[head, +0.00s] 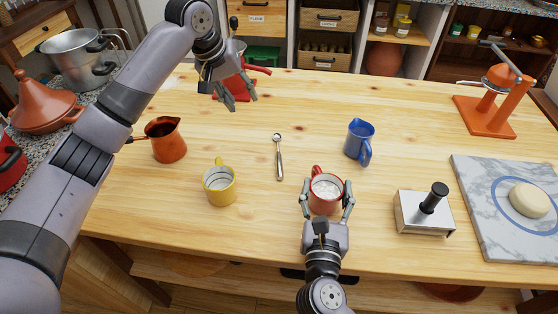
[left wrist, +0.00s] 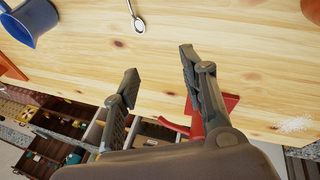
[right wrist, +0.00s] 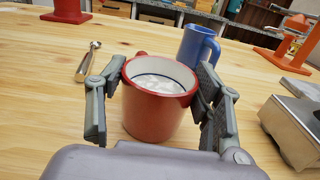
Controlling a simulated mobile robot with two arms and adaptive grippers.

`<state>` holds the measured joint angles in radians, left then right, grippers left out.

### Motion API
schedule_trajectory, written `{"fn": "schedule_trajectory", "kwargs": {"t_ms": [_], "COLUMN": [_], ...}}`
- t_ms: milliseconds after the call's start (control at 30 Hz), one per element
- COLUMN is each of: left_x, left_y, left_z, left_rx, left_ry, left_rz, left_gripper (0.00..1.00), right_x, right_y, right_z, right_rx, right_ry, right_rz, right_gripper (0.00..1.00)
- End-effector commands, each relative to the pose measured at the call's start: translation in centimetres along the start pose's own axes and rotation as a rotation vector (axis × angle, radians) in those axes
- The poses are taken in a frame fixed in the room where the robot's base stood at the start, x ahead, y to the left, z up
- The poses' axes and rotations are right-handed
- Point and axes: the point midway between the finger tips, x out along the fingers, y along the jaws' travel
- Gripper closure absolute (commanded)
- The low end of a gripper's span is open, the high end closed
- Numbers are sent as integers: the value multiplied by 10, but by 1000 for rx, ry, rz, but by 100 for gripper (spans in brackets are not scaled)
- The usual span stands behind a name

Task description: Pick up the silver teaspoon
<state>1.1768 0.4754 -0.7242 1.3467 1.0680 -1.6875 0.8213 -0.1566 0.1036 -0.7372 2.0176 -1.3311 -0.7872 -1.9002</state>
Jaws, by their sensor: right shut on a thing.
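The silver teaspoon (head: 279,160) lies on the wooden table between the yellow mug and the red mug, its bowl toward the far side. It also shows at the top of the left wrist view (left wrist: 138,22) and at left in the right wrist view (right wrist: 87,62). My left gripper (head: 242,103) is open and empty, above the far part of the table, beyond the spoon and to its left. My right gripper (head: 327,187) is shut on the red mug (right wrist: 152,115), a finger on each side. The mug is upright with white contents.
A yellow mug (head: 220,187) stands left of the spoon, and an orange-brown pot (head: 167,141) farther left. A blue jug (head: 359,141), a metal block with a black handle (head: 424,214) and a marble board (head: 482,190) are to the right. Table around the spoon is clear.

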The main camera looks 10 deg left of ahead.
Motion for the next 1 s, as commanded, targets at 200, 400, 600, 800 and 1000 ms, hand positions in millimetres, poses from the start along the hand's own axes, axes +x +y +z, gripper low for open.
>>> {"fn": "schedule_trajectory", "kwargs": {"t_ms": [200,400,600,800,1000], "left_x": [14,19,50,74,90], "left_y": [67,75,64,57,53], "left_z": [88,116,125,130,131], "left_rx": [40,45,44,45,45], "left_ry": [-199,-239,-242,-241,-241], "left_rz": [-214,-312,-317,-314,-315], "left_gripper": [61,61,61,61,61], "right_x": [0,0,0,0,0], "right_y": [-1,-1,0,0,0], "right_z": [-1,-1,-1,-1,-1], "right_rx": [-1,-1,0,1,1], "right_ry": [1,2,2,2,2], "right_rz": [-2,-2,-1,0,1], "right_gripper": [84,84,84,84,84]}}
